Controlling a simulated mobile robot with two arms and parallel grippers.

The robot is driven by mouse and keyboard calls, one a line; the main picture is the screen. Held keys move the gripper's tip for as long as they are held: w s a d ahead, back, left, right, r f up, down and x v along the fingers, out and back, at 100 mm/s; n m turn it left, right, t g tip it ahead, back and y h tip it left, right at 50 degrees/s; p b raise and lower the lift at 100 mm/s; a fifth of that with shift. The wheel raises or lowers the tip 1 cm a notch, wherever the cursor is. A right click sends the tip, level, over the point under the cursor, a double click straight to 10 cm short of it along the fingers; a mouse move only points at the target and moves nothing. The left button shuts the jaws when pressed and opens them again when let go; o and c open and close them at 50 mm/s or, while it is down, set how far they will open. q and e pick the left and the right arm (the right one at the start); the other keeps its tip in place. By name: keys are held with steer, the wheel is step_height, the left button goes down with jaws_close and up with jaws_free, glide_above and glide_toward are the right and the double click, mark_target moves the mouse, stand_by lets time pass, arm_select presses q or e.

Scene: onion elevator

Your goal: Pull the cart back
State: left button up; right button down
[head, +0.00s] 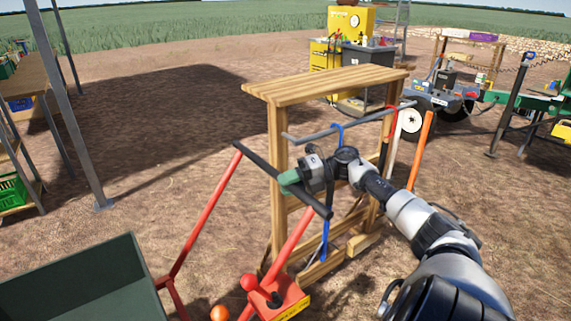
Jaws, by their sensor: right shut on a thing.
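The cart has a dark green tray (90,285) at the lower left, cut off by the frame edge. A red handle frame (203,215) rises from it to a black crossbar (256,161) that slants down to the right. My right gripper (290,181) reaches in from the right and is shut on the crossbar, around its middle. The gripper and wrist hide a short part of the bar. The cart's wheels are not visible. My left gripper is out of view.
A wooden rack (325,82) with hanging tools stands just behind the handle. A metal post (75,120) stands left. Bare dirt lies between post and rack.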

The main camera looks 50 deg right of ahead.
steer(key=c, duration=1.4)
jaws_free()
steer(key=shift+d+r, duration=0.1)
steer(key=shift+d, duration=0.05)
steer(key=o, duration=0.5)
steer(key=shift+s+d, duration=0.1)
steer(key=shift+d, duration=0.1)
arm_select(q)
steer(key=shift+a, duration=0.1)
arm_select(e)
steer(key=shift+a, duration=0.1)
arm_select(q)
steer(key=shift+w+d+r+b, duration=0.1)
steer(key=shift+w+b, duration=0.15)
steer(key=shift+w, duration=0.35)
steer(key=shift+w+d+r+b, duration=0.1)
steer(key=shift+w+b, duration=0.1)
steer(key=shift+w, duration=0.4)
arm_select(e)
steer(key=v, duration=1)
steer(key=shift+s+d, duration=0.25)
steer(key=shift+d, duration=0.1)
